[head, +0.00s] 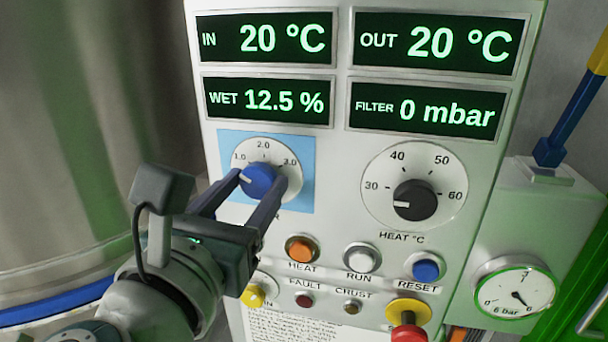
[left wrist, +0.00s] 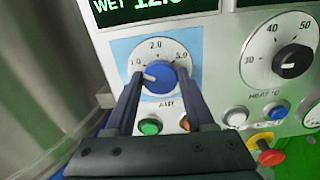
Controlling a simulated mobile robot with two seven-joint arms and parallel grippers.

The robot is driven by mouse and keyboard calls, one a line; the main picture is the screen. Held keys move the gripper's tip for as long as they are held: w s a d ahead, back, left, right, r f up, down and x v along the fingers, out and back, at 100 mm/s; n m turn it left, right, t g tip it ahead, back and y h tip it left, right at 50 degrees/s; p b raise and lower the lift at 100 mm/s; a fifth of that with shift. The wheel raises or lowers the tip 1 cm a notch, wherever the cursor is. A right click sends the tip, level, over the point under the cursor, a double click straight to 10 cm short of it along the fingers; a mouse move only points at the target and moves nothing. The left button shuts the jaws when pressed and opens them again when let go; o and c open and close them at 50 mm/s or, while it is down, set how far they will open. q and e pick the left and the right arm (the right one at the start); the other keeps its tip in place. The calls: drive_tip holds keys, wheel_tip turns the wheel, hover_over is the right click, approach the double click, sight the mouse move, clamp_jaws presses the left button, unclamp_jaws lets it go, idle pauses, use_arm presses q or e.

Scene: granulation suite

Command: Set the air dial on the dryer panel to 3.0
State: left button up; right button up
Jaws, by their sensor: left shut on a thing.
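The air dial is a blue knob (head: 259,179) on a white round scale with a light blue backing, at the left of the dryer panel (head: 335,190). The scale shows 1.0, 2.0 and 3.0. The knob's white mark points left, near or just below the 1.0. My left gripper (head: 258,183) has one finger on each side of the knob and is shut on it. The left wrist view also shows the blue knob (left wrist: 160,74) between the fingers of my left gripper (left wrist: 158,79), its mark toward the left. My right gripper is not in view.
A black heat dial (head: 415,200) sits to the right, its mark below 30. Below are orange, white and blue buttons and a red emergency stop (head: 408,333) on yellow. Displays (head: 265,40) fill the panel's top. A pressure gauge (head: 515,288) is at right; a steel vessel (head: 80,140) at left.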

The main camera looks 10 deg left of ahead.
use_arm(q)
clamp_jaws()
drive_tip(key=shift+m, duration=0.3)
drive_tip(key=m+p, duration=0.1)
drive_tip(key=m, duration=0.4)
drive_tip(key=shift+m, duration=0.3)
drive_tip(key=m+p, duration=0.1)
drive_tip(key=m, duration=0.5)
drive_tip(key=shift+d, duration=0.1)
drive_tip(key=m+p, duration=0.2)
drive_tip(key=m, duration=0.4)
drive_tip(key=shift+m, duration=0.3)
drive_tip(key=shift+f+m+p, duration=0.15)
drive_tip(key=shift+m+p, duration=0.35)
drive_tip(key=shift+m, duration=2.1)
